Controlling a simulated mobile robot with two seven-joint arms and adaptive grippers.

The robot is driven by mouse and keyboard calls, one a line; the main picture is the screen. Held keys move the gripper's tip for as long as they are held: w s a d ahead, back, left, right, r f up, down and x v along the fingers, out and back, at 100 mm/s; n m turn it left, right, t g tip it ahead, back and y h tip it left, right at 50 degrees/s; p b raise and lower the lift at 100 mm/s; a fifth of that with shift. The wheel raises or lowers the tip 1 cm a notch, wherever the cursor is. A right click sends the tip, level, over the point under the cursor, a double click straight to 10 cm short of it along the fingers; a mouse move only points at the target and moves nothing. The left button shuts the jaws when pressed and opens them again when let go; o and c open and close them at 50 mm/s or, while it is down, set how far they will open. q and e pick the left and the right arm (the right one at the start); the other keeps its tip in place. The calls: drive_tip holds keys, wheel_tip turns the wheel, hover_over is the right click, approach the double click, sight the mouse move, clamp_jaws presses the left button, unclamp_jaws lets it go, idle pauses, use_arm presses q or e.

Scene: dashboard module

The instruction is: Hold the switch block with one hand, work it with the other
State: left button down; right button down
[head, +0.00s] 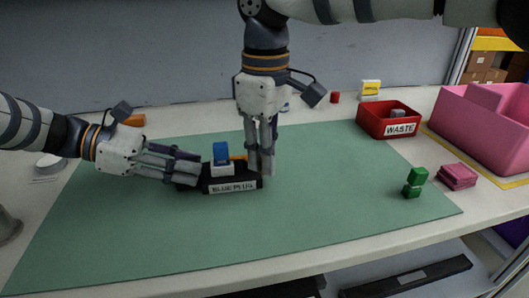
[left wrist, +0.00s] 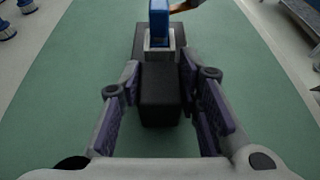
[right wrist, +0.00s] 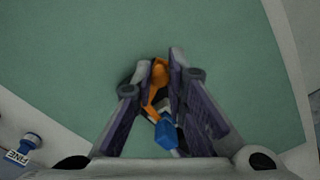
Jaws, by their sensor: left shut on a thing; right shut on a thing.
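The switch block (head: 233,188) is a dark block with a "BLUE PLUG" label, lying on the green mat. A blue plug (head: 221,153) stands upright in a light grey socket on its top; the plug also shows in the left wrist view (left wrist: 159,18). My left gripper (head: 192,172) is shut on the block's left end, its fingers on either side of the dark body (left wrist: 160,100). My right gripper (head: 261,165) points down at the block's right end and is shut on the orange lever (right wrist: 160,74). The fingers partly hide the lever in the head view.
A red WASTE bin (head: 388,121) and a large pink bin (head: 487,128) stand at the right. Green blocks (head: 413,184) and pink pieces (head: 457,176) lie near the mat's right edge. The front of the green mat (head: 300,225) is clear.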

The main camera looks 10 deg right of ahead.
drive_tip(key=shift+w+d+n, duration=0.2)
drive_tip(key=shift+d+n, duration=0.1)
drive_tip(key=shift+n, duration=0.3)
drive_tip(key=c, duration=1.6)
unclamp_jaws()
wheel_tip(320, 180, up, 12)
drive_tip(key=shift+r, duration=0.1)
